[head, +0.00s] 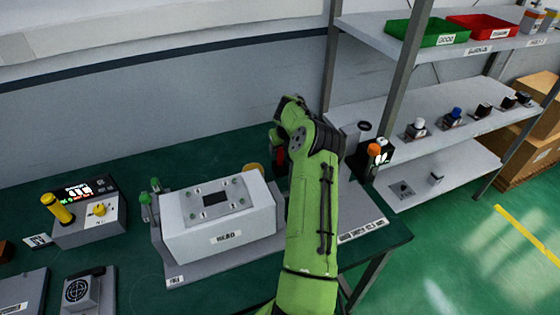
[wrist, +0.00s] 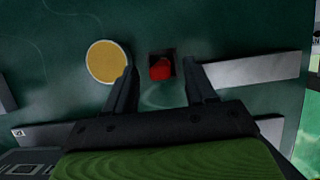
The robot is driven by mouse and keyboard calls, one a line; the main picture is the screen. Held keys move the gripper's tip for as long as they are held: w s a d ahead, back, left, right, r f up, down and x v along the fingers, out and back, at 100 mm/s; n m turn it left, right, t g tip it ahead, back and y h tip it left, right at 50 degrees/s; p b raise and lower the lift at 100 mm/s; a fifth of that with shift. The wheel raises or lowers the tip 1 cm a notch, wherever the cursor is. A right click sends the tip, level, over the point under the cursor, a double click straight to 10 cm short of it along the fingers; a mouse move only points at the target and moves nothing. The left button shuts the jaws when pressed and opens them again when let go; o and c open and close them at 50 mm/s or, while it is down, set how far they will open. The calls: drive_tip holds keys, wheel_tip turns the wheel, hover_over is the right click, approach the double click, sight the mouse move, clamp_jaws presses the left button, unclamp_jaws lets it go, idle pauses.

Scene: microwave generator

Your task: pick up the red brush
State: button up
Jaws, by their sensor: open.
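The red brush shows in the wrist view as a small red rounded top (wrist: 161,69) against a dark square patch. It lies between the tips of my gripper's two fingers (wrist: 160,72). The fingers are spread, with a visible gap on either side of the red top. I cannot tell how far below the fingertips it is. In the head view my gripper is mostly hidden by my green arm. A small dark red patch (head: 280,155) shows beside it, probably the brush.
A yellow disc (wrist: 107,62) lies left of my fingers. A grey box labelled HEAD (head: 218,222) stands left of my arm. A control box with a yellow handle (head: 90,220) is farther left. Metal shelves (head: 440,110) with trays and small parts stand at the right.

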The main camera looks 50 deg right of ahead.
sight(279, 154)
drive_tip(key=x, duration=0.4)
drive_tip(key=shift+f, duration=0.3)
drive_tip(key=shift+s+r, duration=0.1)
drive_tip(key=shift+c, duration=0.6)
clamp_jaws()
